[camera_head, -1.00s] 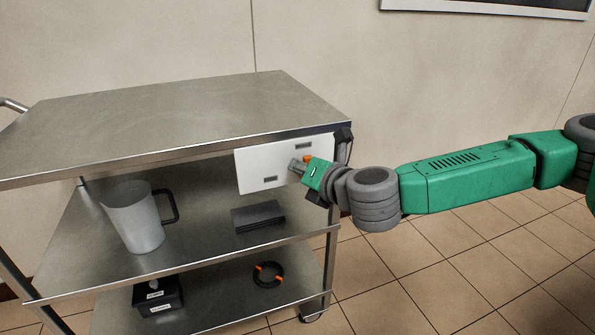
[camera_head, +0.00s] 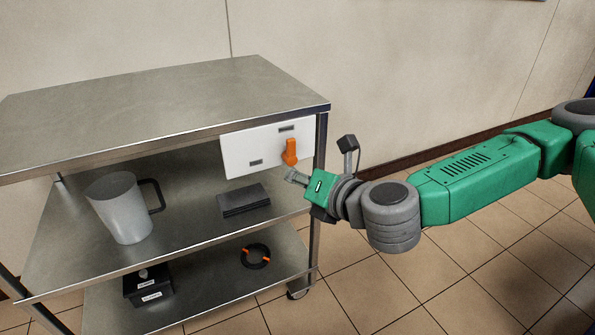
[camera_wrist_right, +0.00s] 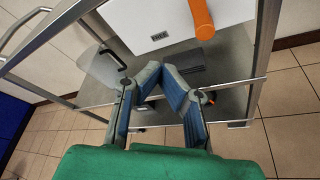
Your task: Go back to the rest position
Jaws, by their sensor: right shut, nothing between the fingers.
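My right gripper (camera_head: 292,177) is shut and empty, in front of the steel cart (camera_head: 150,98) at its right side. It is just below an orange handle (camera_head: 290,152) on a white panel (camera_head: 245,153) under the cart's top, and looks apart from it. In the right wrist view the gripper's fingertips (camera_wrist_right: 160,75) meet in front of the shelves, with the orange handle (camera_wrist_right: 201,18) above them to the right. The right arm comes in from the right, over the floor. My left gripper is not in view.
A grey-white jug (camera_head: 120,208) and a dark flat block (camera_head: 243,199) stand on the middle shelf. A black box (camera_head: 148,286) and a dark ring with orange marks (camera_head: 256,256) are on the lower shelf. The cart's top is bare. Tiled floor (camera_head: 420,285) is open to the right.

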